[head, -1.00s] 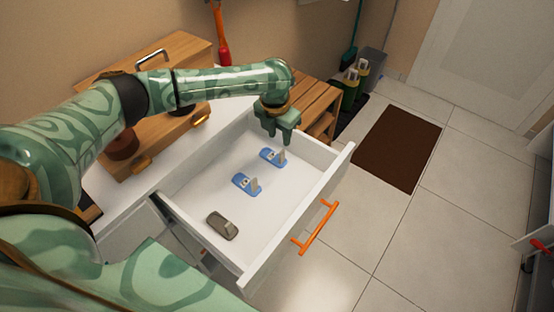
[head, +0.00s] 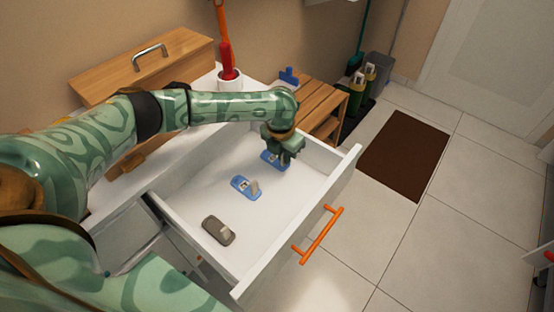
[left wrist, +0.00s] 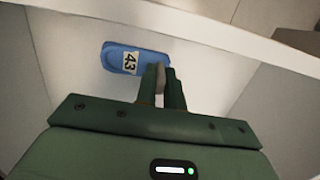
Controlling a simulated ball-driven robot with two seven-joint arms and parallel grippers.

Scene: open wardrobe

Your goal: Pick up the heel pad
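A blue heel pad (head: 268,157) with a white label lies at the far end of the open white drawer. In the left wrist view this blue pad (left wrist: 118,62) shows the number 43 and a grey upright tab (left wrist: 160,78). My left gripper (head: 283,160) is lowered over it and partly hides it in the head view. In the left wrist view the fingers (left wrist: 161,85) are close together with the tab between them, and they appear shut on it. The pad appears still down on the drawer floor. My right gripper is not in view.
A second blue pad (head: 243,187) and a grey-brown one (head: 218,230) lie nearer in the drawer (head: 298,235). Its walls surround the gripper. An orange handle (head: 318,236) is on its front. A wooden bench (head: 318,100) stands beyond.

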